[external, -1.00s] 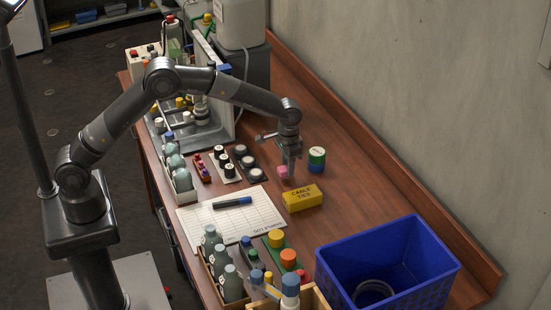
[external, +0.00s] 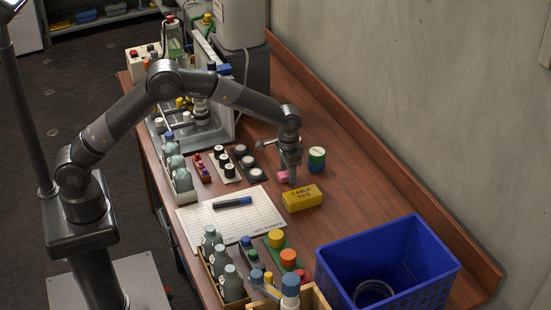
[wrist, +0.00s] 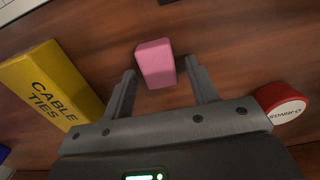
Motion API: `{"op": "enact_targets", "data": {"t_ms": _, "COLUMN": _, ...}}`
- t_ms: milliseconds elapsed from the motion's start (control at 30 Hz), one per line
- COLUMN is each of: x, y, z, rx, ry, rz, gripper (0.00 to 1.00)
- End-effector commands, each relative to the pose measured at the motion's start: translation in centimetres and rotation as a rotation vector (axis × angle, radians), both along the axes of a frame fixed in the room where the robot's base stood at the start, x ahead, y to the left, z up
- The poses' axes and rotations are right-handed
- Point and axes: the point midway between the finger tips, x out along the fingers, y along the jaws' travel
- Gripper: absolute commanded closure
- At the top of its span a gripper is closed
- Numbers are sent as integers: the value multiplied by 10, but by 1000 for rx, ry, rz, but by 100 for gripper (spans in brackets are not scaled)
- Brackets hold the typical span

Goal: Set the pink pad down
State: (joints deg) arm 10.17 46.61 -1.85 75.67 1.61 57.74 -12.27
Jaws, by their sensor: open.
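The pink pad (external: 283,177) is a small block at the wooden table top, behind the yellow cable ties box. In the wrist view the pink pad (wrist: 155,62) lies between the tips of my open fingers, with a visible gap on each side. My gripper (external: 290,180) points down over it, low to the table; it also shows in the wrist view (wrist: 160,69). Part of the pad is hidden by a finger in the external view.
A blue crate (external: 440,278) is at the front right. A white sheet with a marker (external: 232,202) lies to the left. Bare table extends behind and right.

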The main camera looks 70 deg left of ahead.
Motion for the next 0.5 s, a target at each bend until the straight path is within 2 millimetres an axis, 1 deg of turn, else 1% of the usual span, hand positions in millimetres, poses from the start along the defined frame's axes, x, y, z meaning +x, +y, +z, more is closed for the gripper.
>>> {"op": "enact_targets", "data": {"t_ms": 67, "x": 0, "y": 0, "z": 3, "rx": 0, "ry": -1, "rz": 0, "gripper": 47}}
{"op": "enact_targets", "data": {"t_ms": 167, "x": 1, "y": 0, "z": 14, "rx": -1, "ry": -3, "rz": 0, "gripper": 47}}
{"op": "enact_targets", "data": {"t_ms": 267, "x": 1, "y": 0, "z": 32, "rx": -1, "ry": -4, "rz": 0, "gripper": 47}}
{"op": "enact_targets", "data": {"t_ms": 500, "x": 1, "y": 0, "z": 85, "rx": -1, "ry": -4, "rz": 0, "gripper": 47}}
